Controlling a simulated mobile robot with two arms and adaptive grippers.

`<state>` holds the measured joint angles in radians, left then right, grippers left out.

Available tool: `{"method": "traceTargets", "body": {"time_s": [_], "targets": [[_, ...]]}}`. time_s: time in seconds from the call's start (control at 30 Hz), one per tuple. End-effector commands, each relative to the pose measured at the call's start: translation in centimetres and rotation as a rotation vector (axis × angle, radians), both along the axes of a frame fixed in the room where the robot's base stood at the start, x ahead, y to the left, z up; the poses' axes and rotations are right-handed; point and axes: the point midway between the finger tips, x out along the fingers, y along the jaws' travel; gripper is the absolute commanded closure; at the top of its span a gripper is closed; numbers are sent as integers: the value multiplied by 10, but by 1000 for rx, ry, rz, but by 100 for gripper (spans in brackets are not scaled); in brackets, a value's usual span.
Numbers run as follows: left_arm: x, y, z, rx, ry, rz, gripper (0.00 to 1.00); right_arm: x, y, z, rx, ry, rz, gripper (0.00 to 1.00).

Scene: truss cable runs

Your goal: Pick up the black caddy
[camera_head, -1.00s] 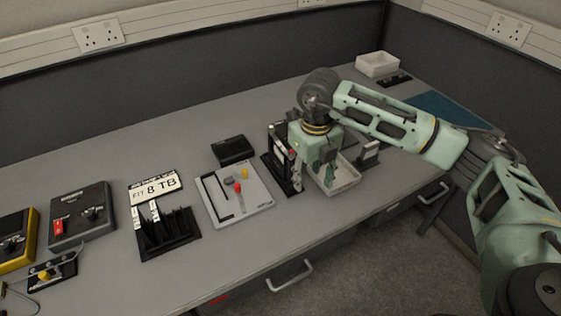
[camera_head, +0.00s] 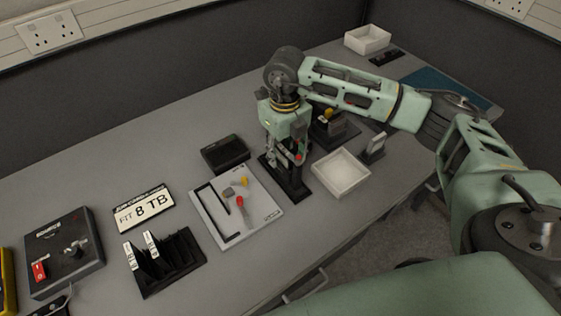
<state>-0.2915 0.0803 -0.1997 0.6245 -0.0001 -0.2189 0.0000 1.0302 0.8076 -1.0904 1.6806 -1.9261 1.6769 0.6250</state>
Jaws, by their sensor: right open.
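My right gripper (camera_head: 284,158) points down at a black upright stand (camera_head: 291,186) with a flat black base. Its fingers are open and hide much of the upright part, where a small red spot and a green spot show. An upright black piece there may be the black caddy; the fingers cover too much to be sure. Whether the fingers touch it cannot be told. A black slotted rack (camera_head: 172,262) with white-labelled black pieces stands at the front left, away from the gripper. My left gripper is not in view.
A white open tray (camera_head: 341,173) is right of the stand. A white board (camera_head: 236,214) with red and yellow pieces and a black box (camera_head: 225,154) are to the left. Another black holder (camera_head: 331,130) is behind the gripper.

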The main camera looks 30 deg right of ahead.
Motion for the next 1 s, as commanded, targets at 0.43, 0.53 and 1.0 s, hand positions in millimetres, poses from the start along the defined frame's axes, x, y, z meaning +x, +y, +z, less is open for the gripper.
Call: {"method": "traceTargets", "body": {"time_s": [0.43,0.53,1.0], "targets": [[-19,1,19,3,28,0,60,4,-1,-54,0,0,-1,55],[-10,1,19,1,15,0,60,4,-1,-56,0,0,0,55],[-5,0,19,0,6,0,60,4,-1,-55,0,-1,-1,84]]}}
